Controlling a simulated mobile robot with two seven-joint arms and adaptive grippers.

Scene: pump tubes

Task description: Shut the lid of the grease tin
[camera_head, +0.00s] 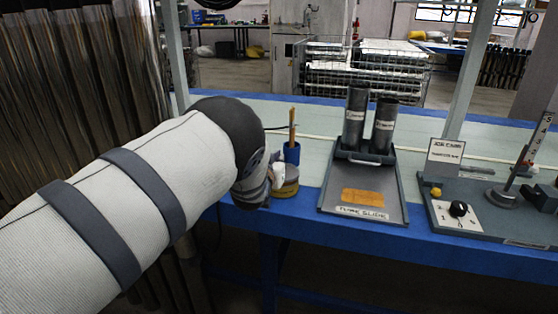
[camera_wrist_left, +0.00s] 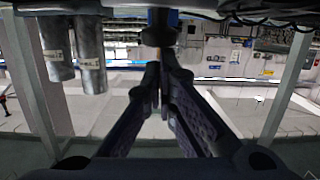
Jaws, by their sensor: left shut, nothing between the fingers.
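The grease tin appears to be the low, round yellowish tin (camera_head: 287,189) by the front edge of the bench in the head view. My left arm's end covers its left side, and I cannot make out how its lid stands. My left gripper is mostly hidden behind my arm in the head view. In the left wrist view its fingers (camera_wrist_left: 162,74) are shut together with nothing between them. I cannot tell whether they touch the tin or its lid. My right gripper is in neither view.
A blue cup (camera_head: 291,153) holding a wooden stick stands just behind the tin. To the right, a grey tray (camera_head: 333,192) carries two upright metal tubes (camera_head: 354,118). Farther right is a board (camera_head: 480,222) with a black knob. A bench post (camera_head: 467,75) rises behind.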

